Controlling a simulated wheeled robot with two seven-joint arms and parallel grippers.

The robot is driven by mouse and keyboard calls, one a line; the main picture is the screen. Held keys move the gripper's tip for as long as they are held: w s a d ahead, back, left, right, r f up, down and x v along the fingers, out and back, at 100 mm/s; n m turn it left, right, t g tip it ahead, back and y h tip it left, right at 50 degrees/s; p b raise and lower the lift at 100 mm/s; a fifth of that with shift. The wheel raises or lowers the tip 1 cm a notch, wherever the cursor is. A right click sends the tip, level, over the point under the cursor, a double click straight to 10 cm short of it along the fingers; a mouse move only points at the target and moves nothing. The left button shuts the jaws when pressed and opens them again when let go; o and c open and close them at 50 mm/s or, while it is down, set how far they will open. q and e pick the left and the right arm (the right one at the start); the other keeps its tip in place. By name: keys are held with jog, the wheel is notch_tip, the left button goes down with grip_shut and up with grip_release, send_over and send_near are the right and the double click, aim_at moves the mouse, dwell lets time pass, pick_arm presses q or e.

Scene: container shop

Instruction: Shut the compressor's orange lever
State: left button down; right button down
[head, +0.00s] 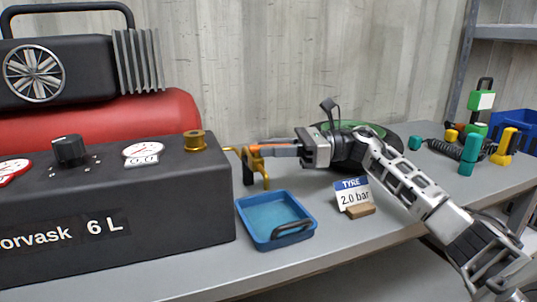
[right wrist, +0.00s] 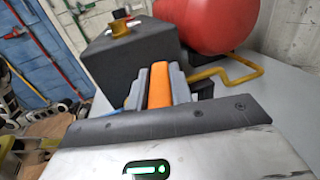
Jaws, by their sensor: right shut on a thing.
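The orange lever (head: 279,152) sticks out to the right from the brass valve (head: 254,162) at the right end of the compressor's black box (head: 190,215). My right gripper (head: 287,149) reaches in from the right and is shut on the lever. In the right wrist view the orange lever (right wrist: 159,86) stands between the two grey fingers, which press on its sides and hide part of it. The valve body is mostly hidden there. My left gripper is in neither view.
A blue tray (head: 247,226) stands below the valve. A tyre-pressure card (head: 351,193) stands to its right, in front of a tyre (head: 386,138). The red tank (head: 130,118) lies behind the box. Coloured fittings (head: 469,155) stand at the far right. A yellow pipe (right wrist: 240,72) bends near the fingers.

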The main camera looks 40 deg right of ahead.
jog(key=c, duration=1.2)
grip_release()
jog(key=shift+c, duration=0.2)
jog(key=b+v, duration=0.1)
jog(key=v, duration=1.4)
jog(key=shift+s+d, duration=0.2)
jog(key=shift+d, duration=0.15)
